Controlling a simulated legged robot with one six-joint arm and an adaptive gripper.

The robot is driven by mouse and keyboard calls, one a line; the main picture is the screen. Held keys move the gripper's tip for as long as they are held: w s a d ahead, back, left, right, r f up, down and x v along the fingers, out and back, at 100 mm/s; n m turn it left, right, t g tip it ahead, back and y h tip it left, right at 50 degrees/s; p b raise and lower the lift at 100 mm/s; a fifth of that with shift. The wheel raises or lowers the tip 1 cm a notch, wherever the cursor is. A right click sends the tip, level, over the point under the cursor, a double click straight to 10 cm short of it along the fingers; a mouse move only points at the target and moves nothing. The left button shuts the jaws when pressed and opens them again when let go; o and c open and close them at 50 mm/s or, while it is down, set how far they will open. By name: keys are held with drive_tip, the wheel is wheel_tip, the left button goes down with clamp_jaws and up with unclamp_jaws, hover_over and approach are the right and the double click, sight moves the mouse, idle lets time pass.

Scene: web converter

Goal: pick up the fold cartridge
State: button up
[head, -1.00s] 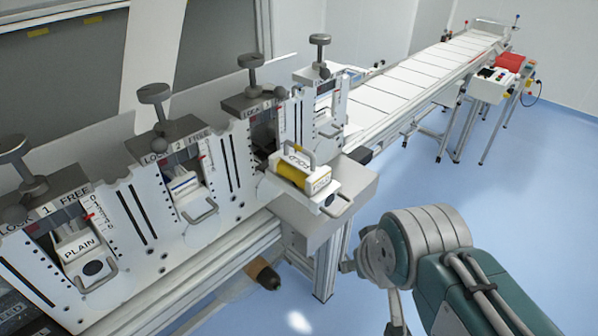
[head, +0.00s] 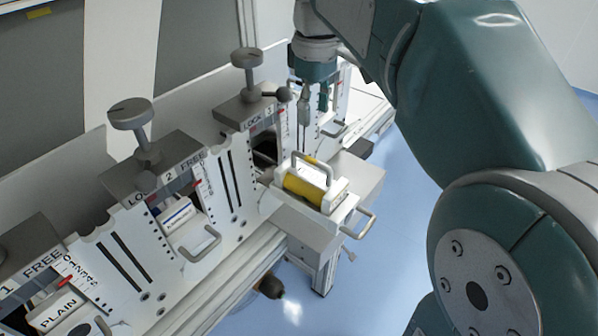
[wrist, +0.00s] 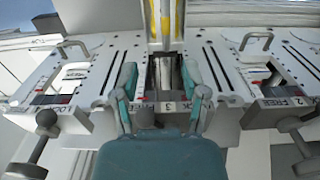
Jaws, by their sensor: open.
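The fold cartridge (head: 305,190) is a yellow and white block with a grey loop handle on top. It sits on the grey tray in front of the third station, apart from my gripper. My gripper (head: 313,110) is pointing down above and behind it, close to the third station. It is open and empty. In the wrist view my gripper (wrist: 159,72) spreads its two teal fingers over the third slot. The yellow and white cartridge (wrist: 165,18) shows there at the top edge, beyond the fingertips and partly cut off.
Station 2 (head: 178,165) and station 1 (head: 45,275) stand to the left, with knobs and pull handles; a PLAIN cartridge (head: 57,313) is in station 1. The knob of station 2's neighbour (head: 246,60) rises near my arm. Blue floor is open at right.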

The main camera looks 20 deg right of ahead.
hover_over(311, 158)
drive_tip(key=f, duration=0.4)
drive_tip(key=shift+w+d+f, duration=0.1)
drive_tip(key=shift+d, duration=0.2)
drive_tip(key=shift+a+f, duration=0.15)
drive_tip(key=shift+f, duration=1.45)
drive_tip(key=shift+a+f, duration=0.15)
drive_tip(key=shift+f, duration=1.4)
clamp_jaws()
